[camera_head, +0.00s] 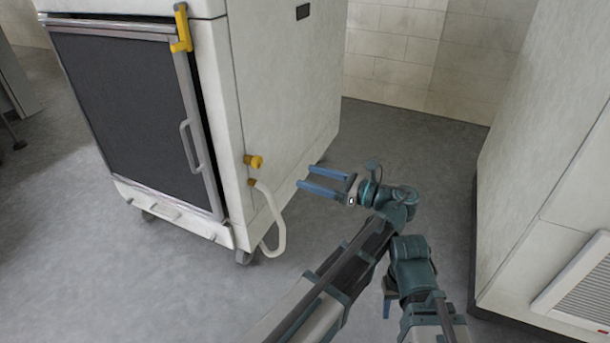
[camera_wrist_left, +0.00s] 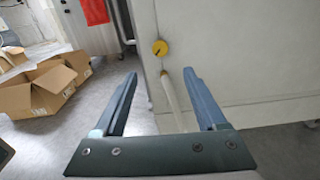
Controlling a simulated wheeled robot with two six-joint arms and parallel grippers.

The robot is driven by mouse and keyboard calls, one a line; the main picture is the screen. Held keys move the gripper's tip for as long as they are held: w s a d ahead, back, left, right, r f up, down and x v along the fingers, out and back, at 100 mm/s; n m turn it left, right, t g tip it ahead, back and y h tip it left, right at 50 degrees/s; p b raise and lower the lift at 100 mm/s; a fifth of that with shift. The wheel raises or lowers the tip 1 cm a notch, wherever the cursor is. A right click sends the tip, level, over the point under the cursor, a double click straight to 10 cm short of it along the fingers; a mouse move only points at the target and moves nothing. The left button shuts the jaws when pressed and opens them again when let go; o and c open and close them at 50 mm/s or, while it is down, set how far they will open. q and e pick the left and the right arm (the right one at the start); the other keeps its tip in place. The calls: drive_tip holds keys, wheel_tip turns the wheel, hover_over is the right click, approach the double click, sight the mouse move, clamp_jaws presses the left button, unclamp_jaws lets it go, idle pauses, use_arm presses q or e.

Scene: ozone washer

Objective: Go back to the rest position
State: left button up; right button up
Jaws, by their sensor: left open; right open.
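My left gripper (camera_head: 306,177) is open and empty. In the head view it reaches left over the floor, to the right of the white washer (camera_head: 285,90). In the left wrist view its two blue fingers (camera_wrist_left: 159,73) point at the washer's side panel, with a yellow knob (camera_wrist_left: 160,48) and pale hose (camera_wrist_left: 170,92) between them. The knob (camera_head: 254,161) and hose (camera_head: 277,220) also show in the head view. My right gripper (camera_head: 387,300) hangs low beside the right arm, open and mostly hidden, with a blue finger showing.
A white cabinet (camera_head: 545,120) with a vent (camera_head: 580,285) stands close on the right. Grey floor (camera_head: 410,140) is free between it and the washer. A tiled wall (camera_head: 400,50) is behind. Open cardboard boxes (camera_wrist_left: 45,88) lie at left in the left wrist view.

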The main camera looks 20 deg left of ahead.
idle(0.4)
use_arm(q)
drive_tip(key=s+a+f+n+h, duration=0.2)
drive_tip(key=f+n+h, duration=0.2)
drive_tip(key=f, duration=0.3)
drive_tip(key=s+a+f+n+h, duration=0.2)
drive_tip(key=s+f+n+h, duration=0.15)
drive_tip(key=f, duration=0.35)
drive_tip(key=s+d+f+n+h, duration=0.4)
drive_tip(key=d+f+n+h, duration=0.4)
drive_tip(key=n+h, duration=0.35)
drive_tip(key=s+d+r+m+y+p, duration=0.15)
drive_tip(key=d+r+p, duration=0.25)
drive_tip(key=r+p, duration=0.4)
drive_tip(key=s+d+r+m+g+p, duration=0.1)
drive_tip(key=s+d+r+p, duration=0.15)
drive_tip(key=r+p, duration=0.55)
drive_tip(key=s+d+r+m+y+p, duration=0.15)
drive_tip(key=d+r+p, duration=0.25)
drive_tip(key=r+p, duration=0.4)
wheel_tip(320, 180, up, 36)
drive_tip(key=p, duration=3.5)
drive_tip(key=shift+s+n+h+p, duration=0.15)
drive_tip(key=shift+n+h+p, duration=0.15)
drive_tip(key=shift+h+p, duration=0.1)
